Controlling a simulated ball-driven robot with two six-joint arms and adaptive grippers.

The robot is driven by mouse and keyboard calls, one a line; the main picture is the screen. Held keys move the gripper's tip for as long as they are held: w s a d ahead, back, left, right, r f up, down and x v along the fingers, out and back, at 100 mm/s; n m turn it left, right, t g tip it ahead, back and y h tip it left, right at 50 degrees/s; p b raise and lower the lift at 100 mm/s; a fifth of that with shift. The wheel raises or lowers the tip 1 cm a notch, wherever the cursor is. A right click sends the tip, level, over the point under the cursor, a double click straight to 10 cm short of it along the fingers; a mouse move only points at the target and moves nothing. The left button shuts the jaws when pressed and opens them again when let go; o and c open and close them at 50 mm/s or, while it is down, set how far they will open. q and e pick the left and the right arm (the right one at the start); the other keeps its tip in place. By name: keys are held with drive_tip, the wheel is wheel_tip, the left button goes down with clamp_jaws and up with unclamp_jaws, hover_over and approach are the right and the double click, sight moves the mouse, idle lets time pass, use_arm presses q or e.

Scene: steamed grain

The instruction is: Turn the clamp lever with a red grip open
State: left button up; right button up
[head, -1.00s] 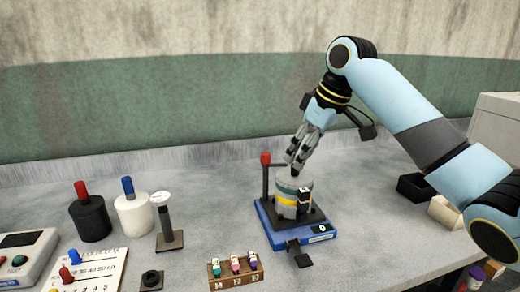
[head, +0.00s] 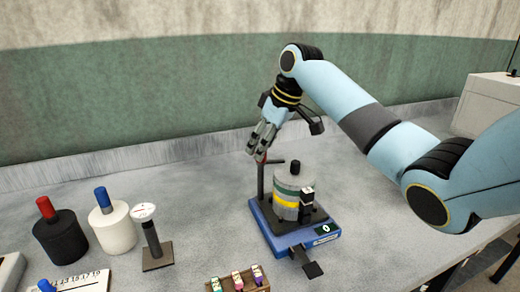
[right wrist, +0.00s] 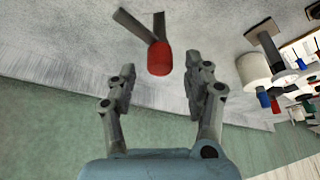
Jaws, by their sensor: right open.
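The clamp lever's red grip (right wrist: 159,59) lies between the spread fingers of my right gripper (right wrist: 160,88) in the right wrist view, a little ahead of the tips, with a gap on each side. In the head view my open right gripper (head: 264,140) is over the top of the lever's dark post (head: 261,180) and mostly hides the red grip. The post stands at the back left of a blue clamp base (head: 290,240). A grey-green canister (head: 294,193) with a yellow band sits on the base. My left gripper is not in view.
A black cylinder with a red knob (head: 60,238), a white cylinder with a blue knob (head: 116,230) and a stand with a round white top (head: 152,240) are at left. A wooden rack (head: 240,283) with several small bottles is in front. A pale box (head: 487,103) stands at right.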

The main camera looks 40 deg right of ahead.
drive_tip(key=shift+w+a+f, duration=0.1)
drive_tip(key=shift+w+f, duration=0.15)
drive_tip(key=shift+f, duration=0.35)
drive_tip(key=shift+w+f, duration=0.15)
drive_tip(key=shift+f, duration=0.4)
drive_tip(key=c, duration=0.6)
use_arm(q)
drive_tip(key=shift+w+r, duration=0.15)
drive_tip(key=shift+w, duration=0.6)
use_arm(e)
clamp_jaws()
